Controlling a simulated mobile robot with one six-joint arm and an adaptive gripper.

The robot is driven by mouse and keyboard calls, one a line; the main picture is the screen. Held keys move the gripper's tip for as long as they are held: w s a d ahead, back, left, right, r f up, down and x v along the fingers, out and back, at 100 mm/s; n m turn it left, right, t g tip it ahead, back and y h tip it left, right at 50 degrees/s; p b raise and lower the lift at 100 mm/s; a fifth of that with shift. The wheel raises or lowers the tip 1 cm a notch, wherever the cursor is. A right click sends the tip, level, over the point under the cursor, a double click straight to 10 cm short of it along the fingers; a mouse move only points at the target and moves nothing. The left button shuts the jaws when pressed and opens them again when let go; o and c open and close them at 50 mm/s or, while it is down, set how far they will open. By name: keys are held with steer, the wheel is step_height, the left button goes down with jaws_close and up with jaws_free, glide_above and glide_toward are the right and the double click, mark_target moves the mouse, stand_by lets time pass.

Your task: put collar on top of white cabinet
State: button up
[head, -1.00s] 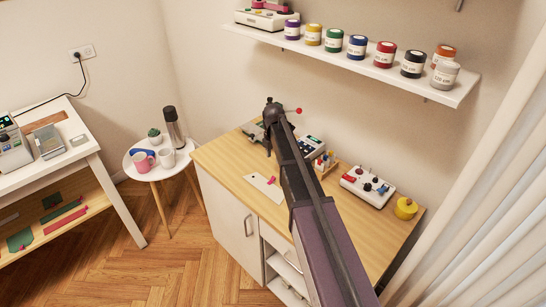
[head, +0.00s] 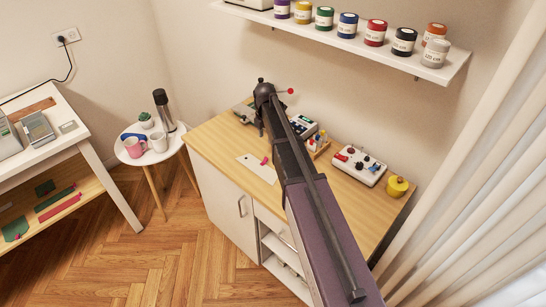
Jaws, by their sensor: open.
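The white cabinet (head: 226,208) with a light wooden top stands in the middle of the head view. It has a door with a handle and open shelves at its right. I cannot make out a collar anywhere. My dark arm reaches from the bottom right up across the cabinet top and covers part of it. My gripper's fingers do not show, so what they are near is hidden.
On the cabinet top lie a white sheet (head: 250,170) with a pink item, a control box (head: 359,166) and a yellow round item (head: 397,187). A shelf (head: 440,71) with jars hangs above. A round side table (head: 131,159) with mugs stands left. Floor is clear in front.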

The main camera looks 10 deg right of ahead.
steer(key=s+m, duration=2.4)
steer(key=s, duration=0.3)
steer(key=shift+m, duration=0.3)
